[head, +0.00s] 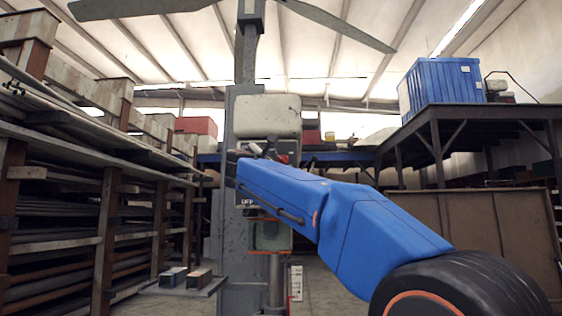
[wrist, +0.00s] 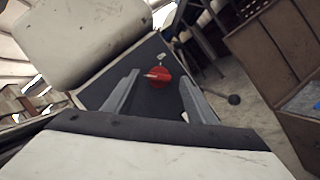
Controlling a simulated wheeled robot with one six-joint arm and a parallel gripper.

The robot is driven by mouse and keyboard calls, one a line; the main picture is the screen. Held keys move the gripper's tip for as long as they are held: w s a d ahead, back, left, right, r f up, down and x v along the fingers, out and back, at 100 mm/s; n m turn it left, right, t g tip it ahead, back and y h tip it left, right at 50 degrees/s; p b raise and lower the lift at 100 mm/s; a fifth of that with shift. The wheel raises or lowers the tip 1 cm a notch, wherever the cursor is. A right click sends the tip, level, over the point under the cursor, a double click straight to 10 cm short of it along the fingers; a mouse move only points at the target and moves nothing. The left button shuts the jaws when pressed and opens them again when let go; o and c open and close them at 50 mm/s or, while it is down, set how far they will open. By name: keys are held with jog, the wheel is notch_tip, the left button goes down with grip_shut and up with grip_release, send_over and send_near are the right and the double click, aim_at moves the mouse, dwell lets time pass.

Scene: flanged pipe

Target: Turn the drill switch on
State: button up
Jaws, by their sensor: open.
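The drill (head: 268,117) is a tall grey machine with a worn off-white head, in the middle of the head view. Its switch is a red round knob (wrist: 158,78) on a dark panel (wrist: 150,99) in the wrist view, with a small pale mark on it. My gripper (wrist: 154,93) is open. Its two grey fingers stand to the left and right of the knob in the picture, and nothing is between them in their grip. I cannot tell how far the fingertips are from the knob. In the head view my blue arm hides part of the drill's front.
Racks of long pipes and bars (head: 75,215) stand on the left. A raised dark platform (head: 490,118) with a blue crate (head: 440,90) is on the right. A small plate with two blocks (head: 186,280) sits low, left of the drill. Brown panels (head: 470,225) stand at the right.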

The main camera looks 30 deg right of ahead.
aim_at(283, 160)
jog(key=shift+x, duration=1.25)
jog(key=shift+c, duration=0.4)
jog(key=c, duration=1)
